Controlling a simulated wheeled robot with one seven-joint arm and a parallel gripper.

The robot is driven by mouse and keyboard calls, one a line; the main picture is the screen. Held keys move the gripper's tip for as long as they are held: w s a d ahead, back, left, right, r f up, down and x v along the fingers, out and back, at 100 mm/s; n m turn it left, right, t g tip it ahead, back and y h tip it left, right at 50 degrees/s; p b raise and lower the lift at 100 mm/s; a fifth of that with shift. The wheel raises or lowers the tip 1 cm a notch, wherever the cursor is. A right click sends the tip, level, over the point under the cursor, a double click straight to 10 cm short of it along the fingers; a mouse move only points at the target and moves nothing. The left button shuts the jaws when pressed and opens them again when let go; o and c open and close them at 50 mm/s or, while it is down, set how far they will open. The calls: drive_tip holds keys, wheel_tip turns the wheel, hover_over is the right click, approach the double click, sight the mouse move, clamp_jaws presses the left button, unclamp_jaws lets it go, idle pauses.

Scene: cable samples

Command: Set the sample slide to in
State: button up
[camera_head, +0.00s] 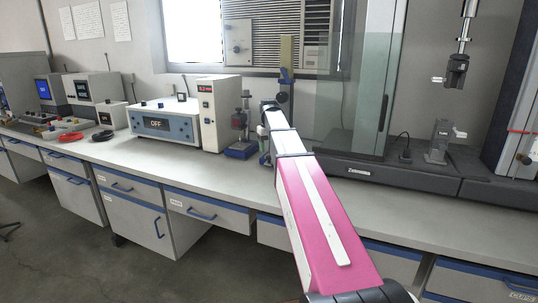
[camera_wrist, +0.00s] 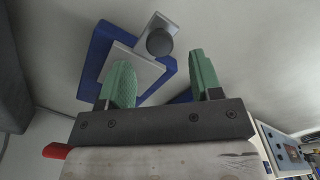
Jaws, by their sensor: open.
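In the wrist view, a light grey plate (camera_wrist: 150,72) lies on a blue base (camera_wrist: 98,52), with a grey bar and a dark round knob (camera_wrist: 159,42) at its upper right. This looks like the sample slide, but I cannot tell its position setting. My gripper (camera_wrist: 160,75) has its two green fingers apart and nothing between them. The left finger overlaps the plate in the picture; the knob shows beyond the gap between the fingers. I cannot tell whether anything touches. In the head view, a small blue-based stand (camera_head: 241,151) is beside my arm's end, and my arm hides the fingers.
A tall white instrument (camera_head: 218,115) and a blue-and-white box reading OFF (camera_head: 160,124) stand left of my arm. A glass screen (camera_head: 375,90) and dark machine base (camera_head: 350,168) stand right. The grey bench front (camera_head: 230,180) is clear. A red part (camera_wrist: 56,150) shows at the wrist view's left.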

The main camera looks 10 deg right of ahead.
wheel_tip(320, 180, up, 7)
idle(0.3)
drive_tip(key=shift+f, duration=0.1)
drive_tip(key=t, duration=0.4)
approach(269, 156)
drive_tip(key=shift+y, duration=0.3)
drive_tip(key=x, duration=0.9)
drive_tip(key=shift+s+d, duration=0.1)
drive_tip(key=shift+d, duration=0.2)
